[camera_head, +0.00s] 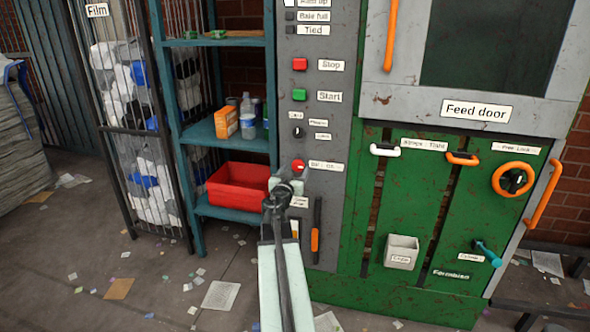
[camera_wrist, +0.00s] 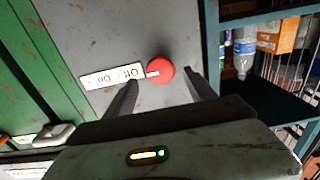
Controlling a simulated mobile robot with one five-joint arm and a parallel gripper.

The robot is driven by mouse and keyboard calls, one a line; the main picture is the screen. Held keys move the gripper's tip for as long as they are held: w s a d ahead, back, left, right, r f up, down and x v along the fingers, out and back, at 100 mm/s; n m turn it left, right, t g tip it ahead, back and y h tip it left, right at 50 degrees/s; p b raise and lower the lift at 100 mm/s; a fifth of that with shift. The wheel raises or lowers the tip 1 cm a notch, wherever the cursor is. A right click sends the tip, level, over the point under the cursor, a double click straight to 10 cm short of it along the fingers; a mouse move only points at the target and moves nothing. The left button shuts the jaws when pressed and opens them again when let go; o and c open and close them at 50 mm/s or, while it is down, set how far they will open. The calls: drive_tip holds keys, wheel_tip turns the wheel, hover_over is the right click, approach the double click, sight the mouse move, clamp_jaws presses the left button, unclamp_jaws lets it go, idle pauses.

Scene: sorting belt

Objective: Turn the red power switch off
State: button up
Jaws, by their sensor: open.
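The red power switch (camera_head: 298,165) is a round red knob low on the grey control panel, beside a white "Off / On" label (camera_head: 326,166). In the wrist view the red knob (camera_wrist: 161,70) has a white pointer mark aimed toward the label (camera_wrist: 112,75). My gripper (camera_head: 287,180) is just below the knob in the head view. In the wrist view its two dark fingers (camera_wrist: 160,88) are open, one on each side of the knob's lower part. I cannot tell whether they touch it. Nothing is between the jaws except the knob's area.
Above on the panel are a red Stop button (camera_head: 299,64), a green Start button (camera_head: 299,95) and a black selector (camera_head: 297,131). A teal shelf (camera_head: 232,213) with a red bin (camera_head: 238,190) stands left. The green baler (camera_head: 385,235) stands right.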

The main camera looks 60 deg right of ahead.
sight(299, 164)
drive_tip(key=shift+x, duration=1.2)
drive_tip(key=shift+a, duration=0.1)
drive_tip(key=c, duration=1.3)
drive_tip(key=shift+c, duration=0.2)
drive_tip(key=n, duration=0.4)
drive_tip(key=shift+w+n, duration=0.15)
drive_tip(key=shift+n, duration=0.25)
drive_tip(key=n, duration=0.4)
drive_tip(key=shift+n, duration=0.3)
drive_tip(key=n, duration=0.4)
drive_tip(key=shift+w+f, duration=0.1)
drive_tip(key=shift+f, duration=0.05)
drive_tip(key=shift+f+n, duration=0.1)
drive_tip(key=shift+n, duration=2.1)
